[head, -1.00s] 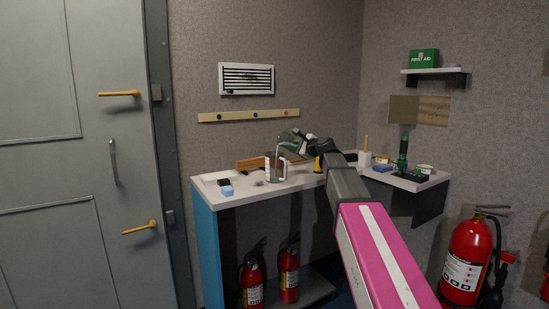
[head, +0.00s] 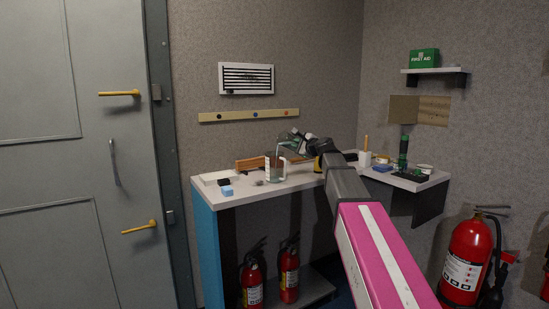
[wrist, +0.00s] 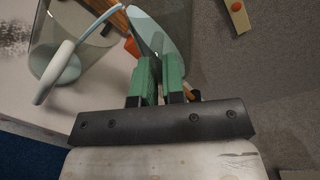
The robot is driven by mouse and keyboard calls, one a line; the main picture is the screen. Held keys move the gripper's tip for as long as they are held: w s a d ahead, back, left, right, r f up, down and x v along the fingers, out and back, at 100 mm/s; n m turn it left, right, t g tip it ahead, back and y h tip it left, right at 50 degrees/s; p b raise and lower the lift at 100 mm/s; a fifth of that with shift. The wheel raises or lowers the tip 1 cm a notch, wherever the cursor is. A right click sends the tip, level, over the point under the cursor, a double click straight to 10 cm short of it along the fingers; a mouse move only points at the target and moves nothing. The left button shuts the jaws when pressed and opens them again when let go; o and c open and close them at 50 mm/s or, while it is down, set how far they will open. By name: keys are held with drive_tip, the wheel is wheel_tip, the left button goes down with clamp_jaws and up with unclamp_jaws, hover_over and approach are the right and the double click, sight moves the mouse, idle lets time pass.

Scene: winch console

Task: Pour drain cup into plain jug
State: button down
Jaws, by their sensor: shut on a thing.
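My gripper (head: 305,142) is shut on the clear, greenish drain cup (head: 288,138) and holds it above the counter, tipped to the left. In the wrist view its green fingers (wrist: 160,75) close on the cup's wall, and pale blue-green liquid shows in the cup (wrist: 163,35). A thin pale stream (head: 279,150) runs from the cup's lip down to the plain jug (head: 274,172). The jug is clear, stands upright on the counter and has a white handle on its right. Its handle also shows in the wrist view (wrist: 58,72). The exact liquid level in the jug is too small to tell.
The white counter (head: 250,196) holds a blue block (head: 227,190) and a small black item (head: 223,182) left of the jug. A wooden rail (head: 250,163) stands behind it. A white mug (head: 365,158) and a green device (head: 404,150) are at the right.

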drive_tip(key=shift+r, duration=0.15)
idle(0.8)
drive_tip(key=shift+s+a+f+n+t+b, duration=0.15)
drive_tip(key=shift+f+n+t+b, duration=0.25)
drive_tip(key=shift+n, duration=0.5)
idle(2.0)
drive_tip(key=shift+s+a+r+n+b, duration=0.4)
drive_tip(key=shift+a+n, duration=0.2)
drive_tip(key=shift+n, duration=0.3)
idle(1.7)
drive_tip(key=shift+a+r+n+t, duration=0.15)
drive_tip(key=shift+r+n+t, duration=0.15)
drive_tip(key=shift+n, duration=0.2)
idle(1.0)
